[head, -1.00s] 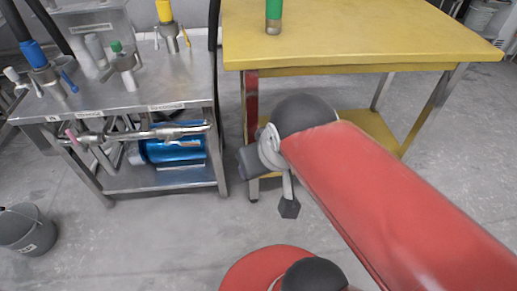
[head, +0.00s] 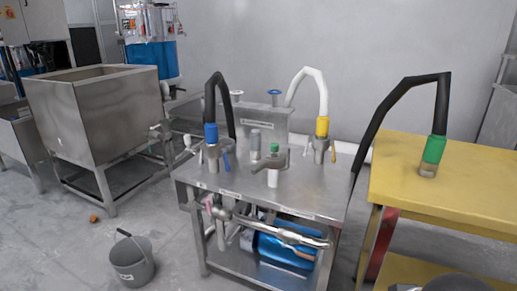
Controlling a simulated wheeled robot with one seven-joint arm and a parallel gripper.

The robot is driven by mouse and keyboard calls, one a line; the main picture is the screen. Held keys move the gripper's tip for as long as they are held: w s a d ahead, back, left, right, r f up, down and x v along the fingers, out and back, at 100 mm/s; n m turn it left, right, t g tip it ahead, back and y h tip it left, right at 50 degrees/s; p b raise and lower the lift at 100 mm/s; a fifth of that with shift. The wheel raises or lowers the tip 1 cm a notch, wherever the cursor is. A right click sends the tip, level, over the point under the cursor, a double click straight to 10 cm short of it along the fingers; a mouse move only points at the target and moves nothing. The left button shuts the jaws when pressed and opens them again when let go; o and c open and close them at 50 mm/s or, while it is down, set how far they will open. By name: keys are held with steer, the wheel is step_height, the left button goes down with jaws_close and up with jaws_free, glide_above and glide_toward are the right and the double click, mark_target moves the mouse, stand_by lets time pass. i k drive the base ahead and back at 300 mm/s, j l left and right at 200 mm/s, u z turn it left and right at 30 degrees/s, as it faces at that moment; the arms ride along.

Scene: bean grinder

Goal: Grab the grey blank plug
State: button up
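A grey upright cylinder (head: 255,143), which looks like the grey blank plug, stands on the steel table (head: 320,195). It is at the middle of the tabletop, between the blue-collared valve (head: 212,145) on the left and the green-topped steel fitting (head: 272,165) in front to the right. Its lower end is partly hidden by the fitting. My gripper is not in view; only a dark rounded part of my arm shows at the bottom right edge.
A yellow table (head: 410,195) with a green-collared hose end (head: 433,155) stands at the right. A yellow-collared valve (head: 321,140) with a white hose is right of the plug. A grey bucket (head: 133,262) and a small orange object (head: 93,219) lie on the floor. A steel tank (head: 100,120) stands left.

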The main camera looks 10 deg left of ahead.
mark_target(254, 136)
steer(key=i+j, duration=0.15)
steer(key=j, duration=0.3)
steer(key=i+j, duration=0.1)
steer(key=j, duration=0.3)
steer(key=i+j, duration=0.15)
steer(key=j, duration=0.3)
steer(key=i+j, duration=0.1)
steer(key=j, duration=0.35)
